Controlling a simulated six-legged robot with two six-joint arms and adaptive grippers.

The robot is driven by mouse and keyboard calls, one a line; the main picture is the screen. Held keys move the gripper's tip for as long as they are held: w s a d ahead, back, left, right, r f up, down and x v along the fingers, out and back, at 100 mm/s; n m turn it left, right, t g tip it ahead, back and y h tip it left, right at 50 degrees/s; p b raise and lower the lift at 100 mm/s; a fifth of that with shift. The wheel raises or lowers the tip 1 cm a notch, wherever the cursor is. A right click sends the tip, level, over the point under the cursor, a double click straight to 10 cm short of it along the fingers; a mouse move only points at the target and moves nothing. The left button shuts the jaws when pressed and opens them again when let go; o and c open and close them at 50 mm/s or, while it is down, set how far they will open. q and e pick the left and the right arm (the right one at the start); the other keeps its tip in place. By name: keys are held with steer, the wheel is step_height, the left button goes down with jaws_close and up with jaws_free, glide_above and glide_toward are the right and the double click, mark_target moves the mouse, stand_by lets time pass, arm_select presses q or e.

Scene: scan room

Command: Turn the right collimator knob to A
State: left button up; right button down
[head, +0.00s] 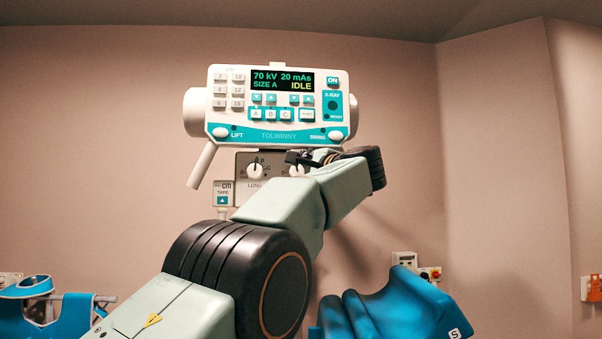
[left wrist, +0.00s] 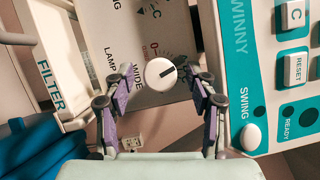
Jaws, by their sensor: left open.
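The right collimator knob (head: 297,170) is a round white knob on the grey collimator panel (head: 243,187) under the console; my gripper partly covers it in the head view. In the left wrist view the knob (left wrist: 160,73) shows whole, with a dark pointer line slanting up and right. Its letter marks are not clearly readable. My left gripper (head: 303,157) is at the knob; in the wrist view its open purple-grey fingers (left wrist: 156,82) stand on either side of it, with gaps visible. Contact cannot be told. My right gripper is not in view.
The left collimator knob (head: 255,171) sits beside it. The white and teal console (head: 278,105) hangs just above, its screen reading SIZE A and IDLE. A tape unit (head: 222,194) and a filter slot label (left wrist: 50,86) are close by. A blue padded item (head: 395,308) stands low right.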

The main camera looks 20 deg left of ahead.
arm_select(q)
steer(key=shift+w+d, duration=0.1)
steer(key=shift+d, duration=0.15)
steer(key=v, duration=0.7)
steer(key=shift+s, duration=0.3)
steer(key=shift+w, duration=0.15)
